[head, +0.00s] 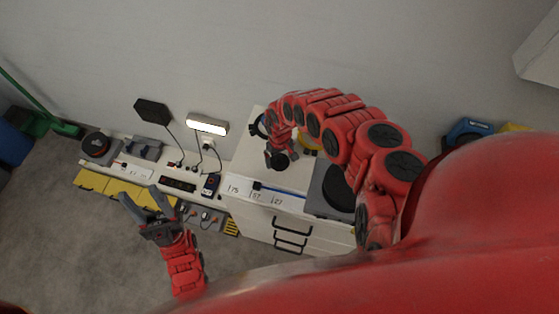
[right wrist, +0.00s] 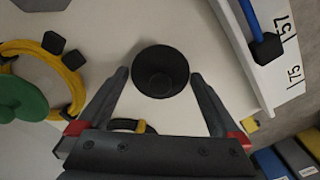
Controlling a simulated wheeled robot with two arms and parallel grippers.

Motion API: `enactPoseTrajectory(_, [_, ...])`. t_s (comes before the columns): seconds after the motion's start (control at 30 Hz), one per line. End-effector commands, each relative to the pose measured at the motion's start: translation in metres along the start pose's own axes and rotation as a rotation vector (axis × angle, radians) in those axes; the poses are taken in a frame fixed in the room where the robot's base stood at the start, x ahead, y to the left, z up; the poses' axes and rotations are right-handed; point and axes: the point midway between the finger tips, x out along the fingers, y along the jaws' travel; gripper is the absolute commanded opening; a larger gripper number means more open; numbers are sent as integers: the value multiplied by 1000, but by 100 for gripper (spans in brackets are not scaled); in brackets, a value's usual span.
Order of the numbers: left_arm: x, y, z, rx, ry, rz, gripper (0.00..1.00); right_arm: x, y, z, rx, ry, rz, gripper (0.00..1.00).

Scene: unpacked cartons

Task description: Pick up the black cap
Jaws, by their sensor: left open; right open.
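The black cap (right wrist: 160,72) is a round, dark disc with a smaller round centre, lying on the white cabinet top in the right wrist view. My right gripper (right wrist: 160,78) is open, with one finger on each side of the cap, and nothing is gripped. I cannot tell how far above the top its fingertips are. In the head view my right gripper (head: 279,160) is over the cabinet top, and the cap cannot be told apart from it. My left gripper (head: 140,196) is open and empty, in front of the low bench at the left.
A yellow ring with black blocks (right wrist: 72,80) and a green disc (right wrist: 18,98) lie left of the cap. A blue-handled tool (right wrist: 252,18) lies by the numbered white edge (right wrist: 284,50). A grey unit with a black disc (head: 338,190) stands right on the cabinet.

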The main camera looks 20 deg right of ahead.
Motion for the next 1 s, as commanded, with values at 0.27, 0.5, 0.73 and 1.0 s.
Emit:
enactPoseTrajectory(0.27, [0,0,0,0,0,0,50,0,0,0,0,0,0,73])
enactPoseTrajectory(0.5, [0,0,0,0,0,0,50,0,0,0,0,-1,0,30])
enactPoseTrajectory(0.73, [0,0,0,0,0,0,50,0,0,0,0,-1,-1,29])
enactPoseTrajectory(1.0, [-5,0,1,0,0,0,50,-8,0,0,-1,-1,-1,29])
